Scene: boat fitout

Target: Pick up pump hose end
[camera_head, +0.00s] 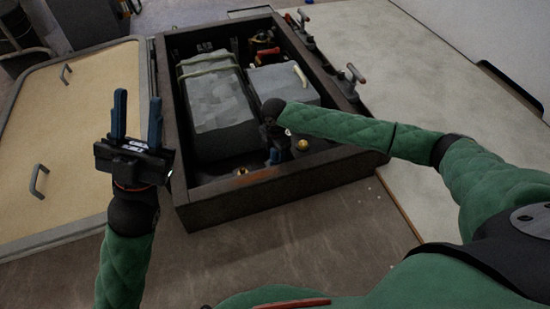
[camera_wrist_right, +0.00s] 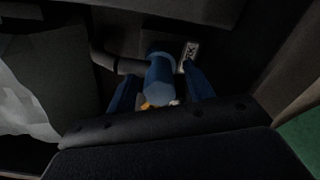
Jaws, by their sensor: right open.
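My right gripper (camera_head: 274,156) reaches down into a dark open-topped box (camera_head: 270,187). In the right wrist view its two blue fingers (camera_wrist_right: 160,82) are parted, one on each side of a blue cylindrical body (camera_wrist_right: 160,80), which looks like the pump. A dark curved hose or pipe (camera_wrist_right: 120,64) leaves it to the left; I cannot tell which part is the hose end. Contact with the fingers is not clear in the dark. My left gripper (camera_head: 137,108) is open and empty, left of the box, fingers pointing up.
The box holds a large grey strapped block (camera_head: 215,115) and a smaller grey block (camera_head: 280,85). Valves with levers (camera_head: 352,77) stand on its right side. A tan hatch panel with handles (camera_head: 75,140) lies left. The floor in front (camera_head: 300,245) is clear.

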